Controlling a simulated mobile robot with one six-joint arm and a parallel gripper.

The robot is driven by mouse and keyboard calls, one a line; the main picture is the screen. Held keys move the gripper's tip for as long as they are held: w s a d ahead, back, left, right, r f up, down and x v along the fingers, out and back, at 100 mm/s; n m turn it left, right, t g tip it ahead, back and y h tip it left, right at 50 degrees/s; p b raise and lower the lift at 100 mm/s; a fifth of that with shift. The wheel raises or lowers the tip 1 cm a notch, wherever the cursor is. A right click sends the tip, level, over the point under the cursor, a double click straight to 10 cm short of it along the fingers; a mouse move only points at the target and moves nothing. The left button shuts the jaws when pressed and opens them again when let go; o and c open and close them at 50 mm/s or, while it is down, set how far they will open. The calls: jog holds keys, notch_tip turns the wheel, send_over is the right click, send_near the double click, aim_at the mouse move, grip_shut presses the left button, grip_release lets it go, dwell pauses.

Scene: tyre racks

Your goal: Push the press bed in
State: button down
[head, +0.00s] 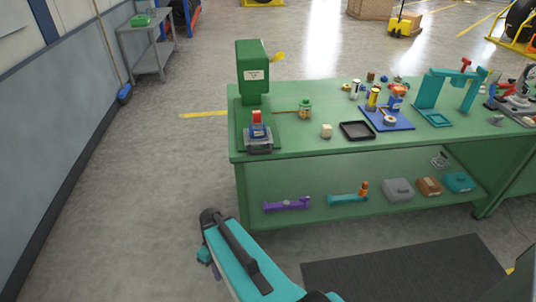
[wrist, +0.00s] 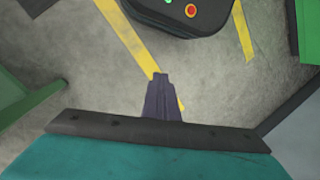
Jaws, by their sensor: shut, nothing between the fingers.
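The green press (head: 252,75) stands on the left end of the green workbench in the head view. Its grey press bed (head: 259,147) sticks out at the front, close to the bench's front edge. A blue and red piece (head: 257,124) sits on the bed. My gripper (wrist: 160,78) is shut and empty in the wrist view, with bare floor beyond its tips. In the head view my teal arm is low in front of the bench's left end, well apart from the press. My fingertips cannot be made out there.
The workbench (head: 300,152) carries a white block (head: 326,131), a black tray (head: 357,130), a blue board (head: 388,122) and a teal frame (head: 447,90). Its lower shelf holds several tools and boxes. A dark mat (head: 405,270) lies in front.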

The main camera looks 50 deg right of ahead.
aim_at(269, 150)
jog(key=w+d+r+n+t+b, duration=0.1)
jog(key=w+d+r+n+t, duration=0.2)
jog(key=d+r, duration=0.65)
jog(key=w+d+r+t+b, duration=0.1)
jog(key=w+d+r+t, duration=0.1)
jog(key=w+d+r, duration=0.55)
jog(key=s+d+r+n+t+h+b, duration=0.1)
jog(key=s+d+r+n+t, duration=0.1)
jog(key=s+d+r, duration=0.3)
jog(key=s+d+r+n+t+h+b, duration=0.1)
jog(key=s+d+r, duration=0.4)
jog(key=d+r, duration=0.8)
notch_tip(269, 150, up, 4)
jog(key=shift+d+r+n+t, duration=0.15)
jog(key=shift+r+n+t, duration=0.1)
jog(key=shift+n+t, duration=0.3)
jog(key=shift+f, duration=0.15)
jog(key=shift+w+d+f+p, duration=0.4)
jog(key=shift+w+f+p, duration=0.1)
jog(key=shift+w+f, duration=0.95)
jog(key=shift+w+d+f+p, duration=0.4)
jog(key=shift+w+f+p, duration=0.15)
jog(key=shift+w+f, duration=0.9)
jog(key=shift+w+d+f+p, duration=0.4)
jog(key=shift+w+f+p, duration=0.1)
jog(key=shift+w+f, duration=0.95)
jog(key=shift+s+f, duration=0.1)
jog(key=shift+s, duration=0.05)
